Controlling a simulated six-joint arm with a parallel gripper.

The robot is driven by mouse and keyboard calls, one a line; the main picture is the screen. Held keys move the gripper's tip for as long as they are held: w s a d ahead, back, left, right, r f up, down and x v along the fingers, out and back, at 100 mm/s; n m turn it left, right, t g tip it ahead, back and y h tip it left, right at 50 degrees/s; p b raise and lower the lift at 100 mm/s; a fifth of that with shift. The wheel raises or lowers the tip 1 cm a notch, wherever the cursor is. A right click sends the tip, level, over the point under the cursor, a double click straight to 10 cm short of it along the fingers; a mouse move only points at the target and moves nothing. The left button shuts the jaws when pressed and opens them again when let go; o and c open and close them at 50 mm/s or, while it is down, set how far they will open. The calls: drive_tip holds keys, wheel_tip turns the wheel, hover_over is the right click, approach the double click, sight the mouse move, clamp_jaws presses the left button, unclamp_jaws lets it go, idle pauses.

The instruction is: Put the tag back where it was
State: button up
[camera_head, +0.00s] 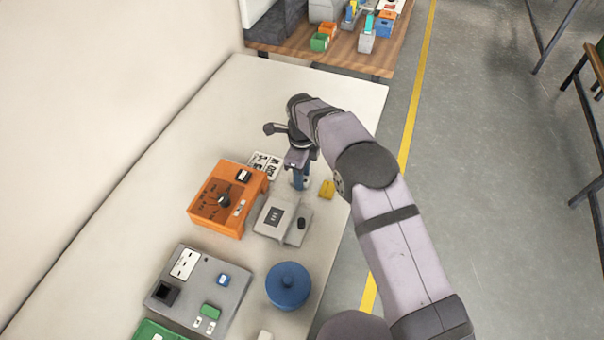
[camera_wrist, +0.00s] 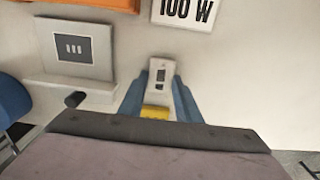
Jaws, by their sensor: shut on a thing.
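My gripper (camera_head: 301,186) points down over the table, beside the grey device. In the wrist view its two blue fingers (camera_wrist: 159,98) are closed on a small pale piece with dark marks, which looks like the tag (camera_wrist: 161,71). The tag also shows faintly at the fingertips in the head view, where it is mostly hidden. I cannot tell whether it touches the table. A yellow block (camera_head: 327,189) lies just right of the gripper in the head view; it shows between the fingers in the wrist view (camera_wrist: 155,112).
A grey device (camera_head: 273,215) and an orange box (camera_head: 215,210) stand left of the gripper. A 100 W card (camera_wrist: 184,11) lies behind them. A blue round pot (camera_head: 288,285) and a grey panel (camera_head: 196,287) are nearer. The table's far end is clear.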

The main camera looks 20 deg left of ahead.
drive_tip(key=shift+f, duration=0.1)
drive_tip(key=o, duration=1.1)
drive_tip(key=shift+o, duration=0.2)
wheel_tip(320, 180, up, 12)
drive_tip(key=b, duration=0.3)
